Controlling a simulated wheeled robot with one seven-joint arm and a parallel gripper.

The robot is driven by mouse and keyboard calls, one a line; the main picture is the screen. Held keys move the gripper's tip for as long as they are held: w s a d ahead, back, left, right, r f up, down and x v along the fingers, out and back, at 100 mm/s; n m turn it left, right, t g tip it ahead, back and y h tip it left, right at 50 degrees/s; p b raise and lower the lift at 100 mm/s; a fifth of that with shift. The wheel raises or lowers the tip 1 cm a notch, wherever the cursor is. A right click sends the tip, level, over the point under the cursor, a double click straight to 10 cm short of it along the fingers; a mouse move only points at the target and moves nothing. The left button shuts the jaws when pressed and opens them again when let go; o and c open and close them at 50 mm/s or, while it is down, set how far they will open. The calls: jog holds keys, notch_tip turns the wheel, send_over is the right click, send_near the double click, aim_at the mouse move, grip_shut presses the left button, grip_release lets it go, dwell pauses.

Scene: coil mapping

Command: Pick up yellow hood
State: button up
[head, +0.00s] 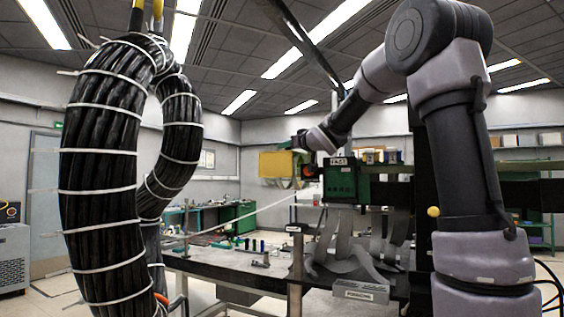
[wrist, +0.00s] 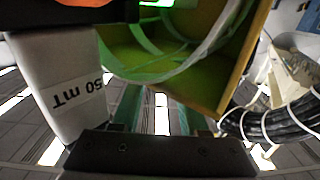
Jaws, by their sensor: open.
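The yellow hood (head: 277,164) is a box shape at mid-height in the head view, left of a green labelled unit. In the wrist view the hood (wrist: 222,85) shows its open, olive-yellow inside with pale curved strips, close in front of my gripper (wrist: 160,112). My gripper's two fingers stand apart, with bare background visible between them. In the head view the end of my arm reaches the hood's upper right; the fingertips are too small to make out there. I cannot tell whether a finger touches the hood.
A grey block labelled "50 mT" (wrist: 62,88) stands close left in the wrist view. The green unit (head: 341,180) is right of the hood. Thick black cable bundles (head: 103,175) hang at the left. A workbench (head: 225,261) with small parts and grey curved strips lies below.

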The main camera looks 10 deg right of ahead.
jog(key=shift+w+a, duration=0.1)
jog(key=shift+w, duration=0.2)
grip_shut()
jog(key=shift+r, duration=0.1)
